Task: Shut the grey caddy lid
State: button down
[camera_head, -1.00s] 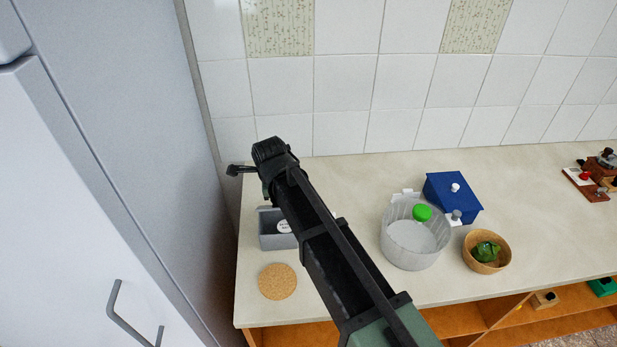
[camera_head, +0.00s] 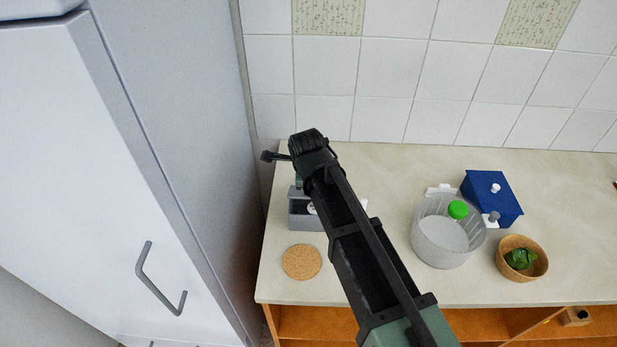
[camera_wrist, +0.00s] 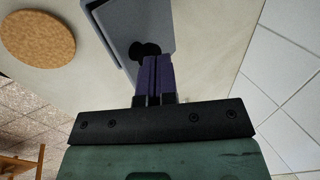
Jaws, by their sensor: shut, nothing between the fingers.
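The grey caddy (camera_head: 298,220) stands on the counter near its left end, partly hidden behind my arm in the head view. Its dark inside shows from above, so it looks open there, with a pale round thing partly in sight. In the wrist view a grey panel (camera_wrist: 165,18), seemingly the caddy's lid, shows with a black knob (camera_wrist: 146,49) on it. My gripper (camera_wrist: 155,60) is shut and empty, its purple fingertips right by the knob; I cannot tell whether they touch. In the head view my arm's black end is above and behind the caddy, and the fingertips are hidden.
A round cork mat (camera_head: 301,262) lies in front of the caddy. To the right are a clear round tub (camera_head: 443,250) with a green-capped thing, a blue lidded box (camera_head: 497,208) and a wooden bowl (camera_head: 538,268). A tall cabinet (camera_head: 185,150) borders the left; a tiled wall (camera_head: 380,65) stands behind.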

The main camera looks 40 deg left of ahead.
jog(key=w+a+p+v, duration=0.1)
jog(key=p+v, duration=1.1)
jog(key=shift+r, duration=0.5)
jog(key=shift+w, duration=0.15)
